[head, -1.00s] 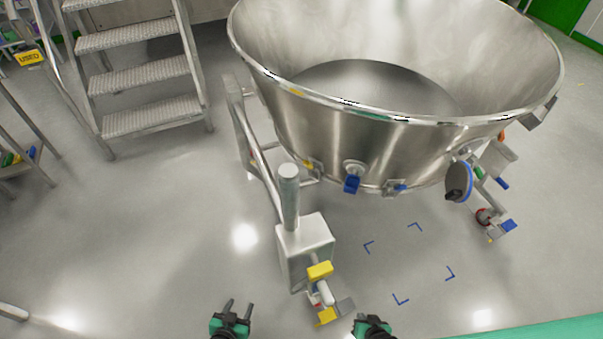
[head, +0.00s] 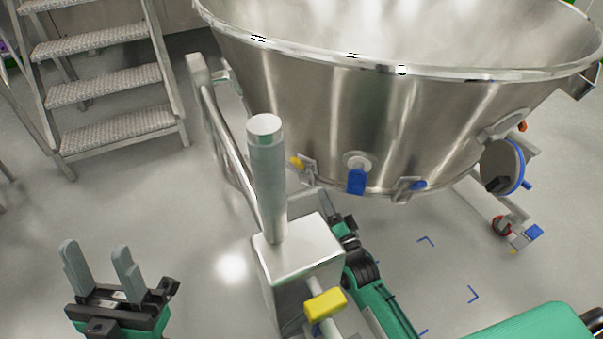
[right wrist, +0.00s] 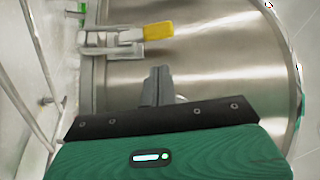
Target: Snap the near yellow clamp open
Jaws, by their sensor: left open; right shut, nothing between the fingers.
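The yellow clamp (head: 297,162) sits low on the side of the steel bowl (head: 330,110), left of a blue-handled fitting. In the right wrist view its yellow handle (right wrist: 158,31) points right from a metal latch body (right wrist: 110,40). My right gripper (head: 327,203) is under the bowl's lower edge, below and right of the clamp. In the right wrist view its fingers (right wrist: 158,75) are together and empty, just short of the handle and apart from it. My left gripper (head: 103,265) is open and empty above the floor at lower left.
A steel post (head: 267,185) on a metal box (head: 298,250) stands between my two grippers. A yellow lever (head: 325,305) is low on that box. Blue-handled fittings (head: 357,181) are right of the clamp. Metal steps (head: 105,90) stand at back left.

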